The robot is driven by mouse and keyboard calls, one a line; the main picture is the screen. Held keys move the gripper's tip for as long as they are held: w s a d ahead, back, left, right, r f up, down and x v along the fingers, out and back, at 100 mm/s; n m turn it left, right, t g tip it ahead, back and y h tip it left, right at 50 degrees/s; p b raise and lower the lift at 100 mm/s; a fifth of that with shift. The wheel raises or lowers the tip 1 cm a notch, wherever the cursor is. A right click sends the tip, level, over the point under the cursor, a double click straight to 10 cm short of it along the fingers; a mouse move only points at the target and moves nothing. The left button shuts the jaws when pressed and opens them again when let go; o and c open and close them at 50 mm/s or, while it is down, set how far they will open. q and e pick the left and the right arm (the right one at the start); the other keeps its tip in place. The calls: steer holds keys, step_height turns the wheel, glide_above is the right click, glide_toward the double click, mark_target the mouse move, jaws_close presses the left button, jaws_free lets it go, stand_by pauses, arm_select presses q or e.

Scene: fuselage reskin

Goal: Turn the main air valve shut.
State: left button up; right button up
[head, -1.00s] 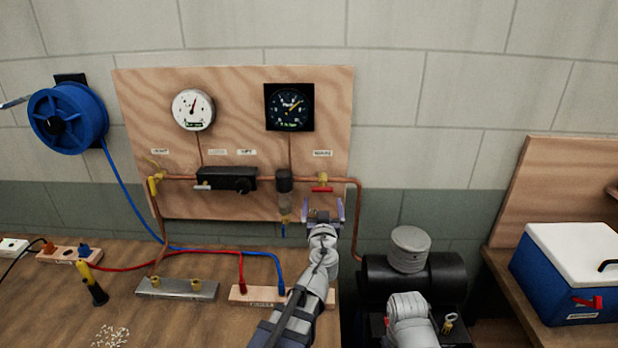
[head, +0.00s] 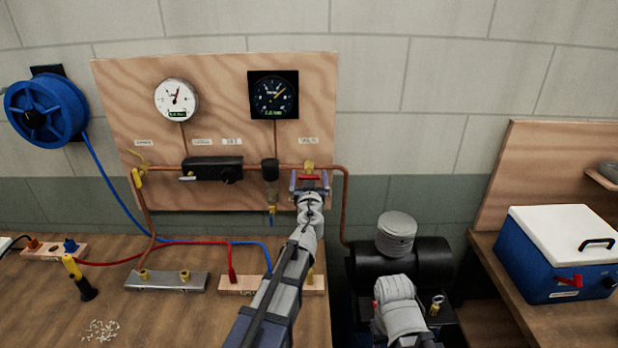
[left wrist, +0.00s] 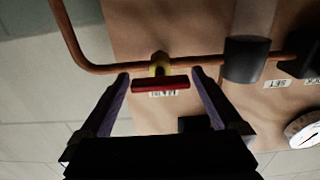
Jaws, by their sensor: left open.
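The main air valve has a red handle (head: 308,178) on a yellow body (head: 309,166), set in the copper pipe at the right of the wooden board. The red handle lies crosswise, along the line of the pipe. My left gripper (head: 309,184) is open in front of it, its fingers on either side of the handle. In the left wrist view the red handle (left wrist: 160,84) sits between the two open fingertips (left wrist: 160,78), with gaps on both sides. Whether the fingers are level in depth with the handle is hard to tell. My right gripper is not seen.
The copper pipe (head: 345,215) bends down right of the valve to a black tank (head: 430,262). A dark filter (head: 270,170) hangs just left of the valve. Two gauges are above. Hoses and a blue reel (head: 45,110) lie left; a blue cooler (head: 560,265) stands right.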

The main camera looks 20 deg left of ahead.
arm_select(q)
steer(key=shift+c, duration=0.2)
steer(key=c, duration=1.2)
steer(key=shift+m, duration=0.4)
steer(key=m, duration=0.8)
steer(key=shift+d+m, duration=0.1)
steer(key=shift+m, duration=0.2)
steer(key=m, duration=0.4)
steer(key=shift+f, duration=0.1)
steer(key=shift+m, duration=2.2)
